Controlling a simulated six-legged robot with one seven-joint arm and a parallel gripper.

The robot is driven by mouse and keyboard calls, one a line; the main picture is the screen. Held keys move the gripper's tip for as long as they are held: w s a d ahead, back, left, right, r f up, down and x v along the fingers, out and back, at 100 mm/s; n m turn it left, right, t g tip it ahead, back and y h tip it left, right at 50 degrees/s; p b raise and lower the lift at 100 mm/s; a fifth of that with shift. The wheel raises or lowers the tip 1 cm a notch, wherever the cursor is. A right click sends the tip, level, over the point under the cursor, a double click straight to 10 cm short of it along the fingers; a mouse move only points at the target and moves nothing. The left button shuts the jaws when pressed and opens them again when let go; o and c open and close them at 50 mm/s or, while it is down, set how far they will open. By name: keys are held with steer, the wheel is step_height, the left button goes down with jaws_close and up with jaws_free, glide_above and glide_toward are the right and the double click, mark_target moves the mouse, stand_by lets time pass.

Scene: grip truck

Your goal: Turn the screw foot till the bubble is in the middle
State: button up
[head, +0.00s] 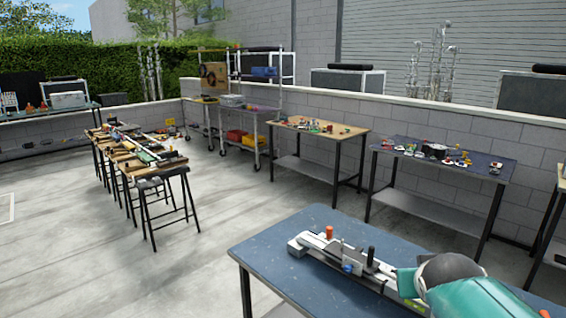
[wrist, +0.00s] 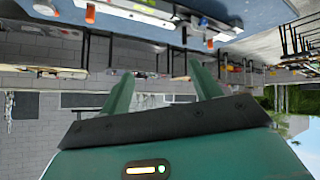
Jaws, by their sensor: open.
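A long pale rail device (head: 312,246) lies on the blue-topped table (head: 275,240) at the lower right of the head view. It carries an orange knob (head: 329,232), a black upright knob (head: 370,254) and a small blue part (head: 348,268). The rail also shows upside down at the top of the wrist view (wrist: 135,14). I cannot tell which part is the screw foot, and no bubble can be made out. My gripper (wrist: 162,88) has its two green fingers spread and empty, apart from the rail. In the head view, my teal arm hides the rail's right end.
Sawhorses with a long, cluttered rail setup (head: 145,157) stand at left. A wooden-topped bench (head: 345,133) and a dark-topped bench (head: 490,170) with small parts stand along the block wall. A shelf cart (head: 262,113) is behind. The concrete floor between is clear.

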steer(key=s+a+f+n+g+y, duration=0.2)
steer(key=s+a+f+g+y, duration=0.1)
steer(key=s+a, duration=0.9)
steer(key=shift+s+a+f+y, duration=0.25)
steer(key=shift+a+f+y, duration=0.25)
steer(key=shift+a, duration=0.45)
